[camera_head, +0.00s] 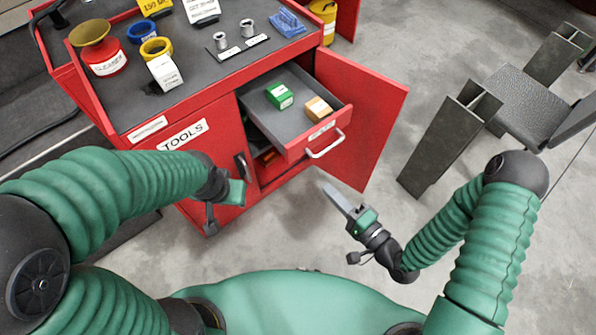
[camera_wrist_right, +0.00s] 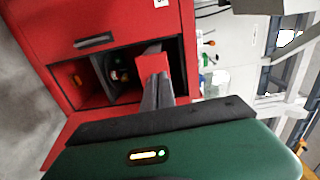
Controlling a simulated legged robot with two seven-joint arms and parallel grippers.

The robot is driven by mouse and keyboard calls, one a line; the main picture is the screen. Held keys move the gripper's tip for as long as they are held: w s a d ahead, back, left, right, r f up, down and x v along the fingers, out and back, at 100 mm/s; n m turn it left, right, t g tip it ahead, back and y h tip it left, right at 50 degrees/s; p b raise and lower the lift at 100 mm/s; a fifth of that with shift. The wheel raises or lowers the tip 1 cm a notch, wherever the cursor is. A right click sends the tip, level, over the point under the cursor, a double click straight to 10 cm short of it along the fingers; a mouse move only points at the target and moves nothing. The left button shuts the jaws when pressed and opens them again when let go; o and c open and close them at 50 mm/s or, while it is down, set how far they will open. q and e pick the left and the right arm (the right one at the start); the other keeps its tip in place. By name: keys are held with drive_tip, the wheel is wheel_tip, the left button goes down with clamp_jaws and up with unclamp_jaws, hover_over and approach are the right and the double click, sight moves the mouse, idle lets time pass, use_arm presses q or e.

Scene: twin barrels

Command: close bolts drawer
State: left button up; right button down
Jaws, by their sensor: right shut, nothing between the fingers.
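The bolts drawer (camera_head: 335,135) is pulled out of the red tool cabinet, with a pale handle (camera_head: 326,146) and a small label too small to read. A green box (camera_head: 279,95) and an orange box (camera_head: 318,107) lie inside. My right gripper (camera_head: 330,188) is in front of and below the handle, apart from it in the head view, its fingers together and empty. The fingers also show in the right wrist view (camera_wrist_right: 158,95), pointing towards the cabinet. My left gripper (camera_head: 223,198) is near the cabinet's left door; its finger opening is unclear.
The red cabinet (camera_head: 210,160) bears a TOOLS label. Its right door (camera_head: 365,115) stands open beside the drawer. Cups, cards and metal parts stand on the top. Dark metal beams (camera_head: 445,140) stand on the right; the grey floor between is free.

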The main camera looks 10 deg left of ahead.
drive_tip(key=b, duration=0.2)
approach(290, 149)
drive_tip(key=x, duration=0.5)
drive_tip(key=shift+w+a+f, duration=0.15)
drive_tip(key=shift+w+f, duration=0.05)
drive_tip(key=shift+w+a+r, duration=0.1)
drive_tip(key=shift+w+a, duration=0.4)
